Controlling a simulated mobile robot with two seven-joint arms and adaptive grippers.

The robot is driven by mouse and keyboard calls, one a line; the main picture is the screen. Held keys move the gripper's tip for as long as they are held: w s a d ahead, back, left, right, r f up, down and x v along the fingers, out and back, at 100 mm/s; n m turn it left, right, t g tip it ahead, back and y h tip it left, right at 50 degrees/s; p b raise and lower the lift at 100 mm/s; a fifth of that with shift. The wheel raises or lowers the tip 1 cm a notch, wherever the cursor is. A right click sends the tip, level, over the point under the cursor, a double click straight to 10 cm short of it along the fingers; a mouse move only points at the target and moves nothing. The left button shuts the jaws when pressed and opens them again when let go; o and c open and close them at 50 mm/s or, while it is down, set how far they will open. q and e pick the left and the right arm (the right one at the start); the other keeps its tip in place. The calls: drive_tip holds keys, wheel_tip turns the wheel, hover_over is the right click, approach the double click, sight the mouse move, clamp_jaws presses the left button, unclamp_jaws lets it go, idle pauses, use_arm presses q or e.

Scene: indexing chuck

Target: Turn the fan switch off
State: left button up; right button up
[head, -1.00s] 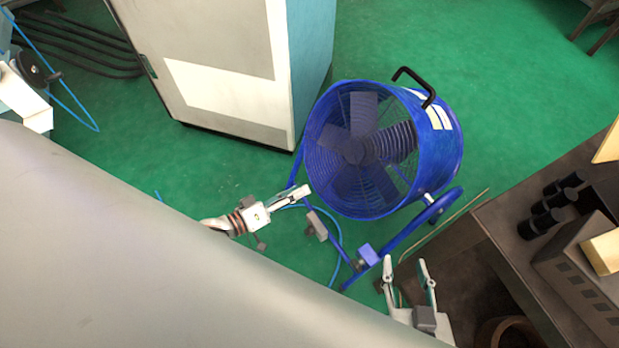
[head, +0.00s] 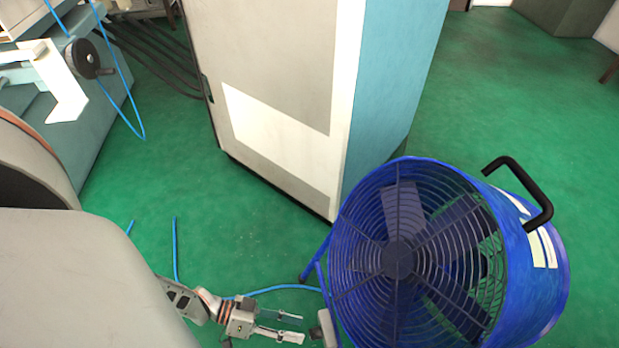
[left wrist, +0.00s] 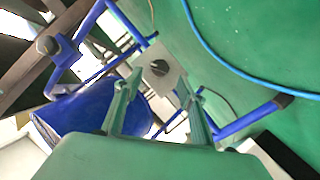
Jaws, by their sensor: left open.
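The blue fan (head: 400,262) stands on the green floor at the lower right of the head view. A grey box (head: 326,328) shows in part beside it at the bottom edge. In the left wrist view the box has a pale face (left wrist: 171,83) with a dark round knob (left wrist: 160,67), which looks like the fan switch. My left gripper (head: 302,327) is open and empty, its fingers pointing right at the grey box, a little short of it. In the left wrist view the knob lies between and beyond the fingertips. My right gripper is out of view.
A tall grey and teal cabinet (head: 270,75) stands behind the fan. A blue hose (head: 270,289) lies on the floor by my left gripper. The fan's blue tube frame (left wrist: 88,20) surrounds the box. Teal machinery (head: 75,110) is at the far left.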

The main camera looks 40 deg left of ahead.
sight(310, 332)
use_arm(q)
drive_tip(key=shift+b+x, duration=0.35)
drive_tip(key=shift+x, duration=1.85)
drive_tip(key=shift+s, duration=0.1)
drive_tip(key=shift+c, duration=0.5)
drive_tip(key=c, duration=1)
drive_tip(key=shift+f, duration=0.1)
drive_tip(key=shift+a+f+n+h, duration=0.1)
drive_tip(key=shift+n+h, duration=0.6)
drive_tip(key=shift+n, duration=0.2)
drive_tip(key=o, duration=1.1)
